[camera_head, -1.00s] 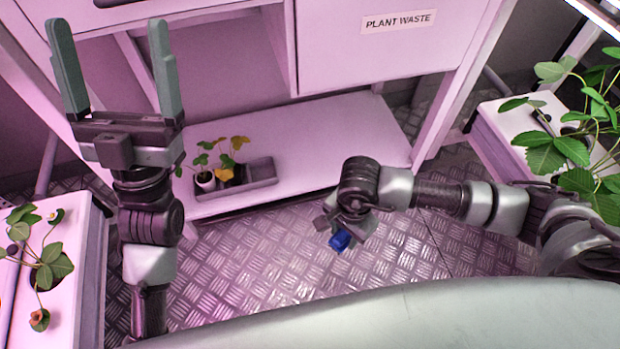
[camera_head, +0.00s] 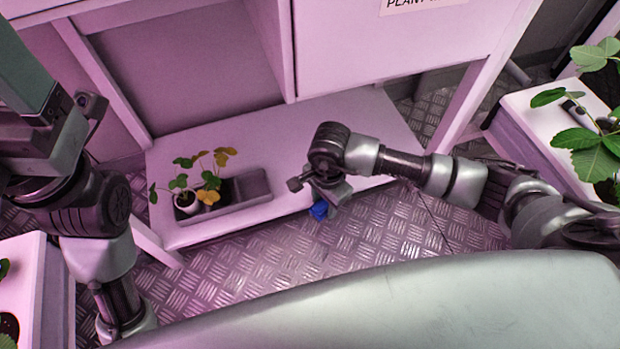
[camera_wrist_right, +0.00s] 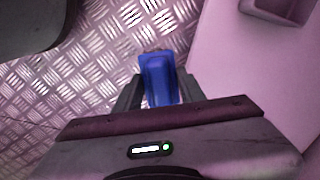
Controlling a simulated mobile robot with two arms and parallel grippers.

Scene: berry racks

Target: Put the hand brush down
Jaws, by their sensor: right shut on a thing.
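The hand brush (camera_head: 319,210) shows as a small blue piece under my right gripper in the head view. My right gripper (camera_wrist_right: 160,92) is shut on it; in the right wrist view the blue part of the hand brush (camera_wrist_right: 159,78) sits between the two dark fingers. The rest of the brush is hidden. It is held over the metal floor, close to the front edge of the low pink shelf (camera_head: 345,125). My left gripper is at the upper left of the head view (camera_head: 40,110), cut off by the frame edge, so its fingertips do not show.
A grey tray (camera_head: 255,187) with small potted plants (camera_head: 190,195) stands on the left part of the low shelf. The shelf's right part is bare. White plant racks stand at the right (camera_head: 540,105) and lower left (camera_head: 30,280).

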